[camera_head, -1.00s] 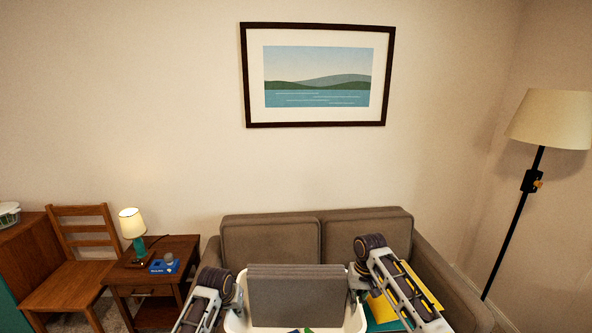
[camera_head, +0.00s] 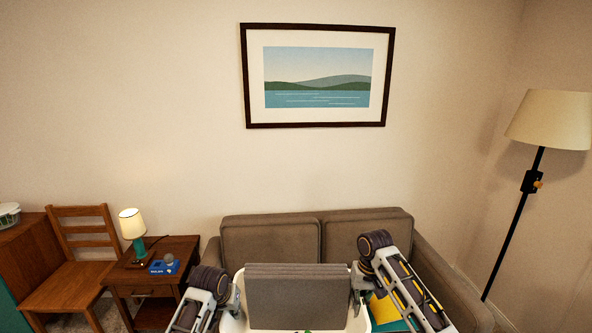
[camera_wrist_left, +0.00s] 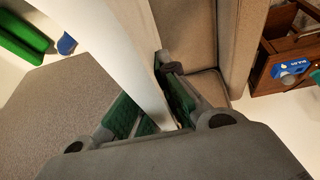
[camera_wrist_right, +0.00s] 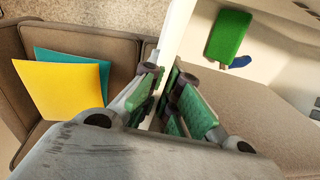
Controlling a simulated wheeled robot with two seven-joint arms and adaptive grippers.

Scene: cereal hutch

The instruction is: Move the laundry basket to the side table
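The basket's underside is hidden. The wooden side table (camera_head: 180,251) stands left of the sofa.
A lamp (camera_head: 132,227) and a blue box (camera_head: 164,266) stand on the side table. A wooden chair (camera_head: 80,268) is left of it. The brown sofa (camera_head: 365,226) holds yellow (camera_wrist_right: 58,90) and teal (camera_wrist_right: 75,62) flat items. A floor lamp (camera_head: 515,220) stands right.

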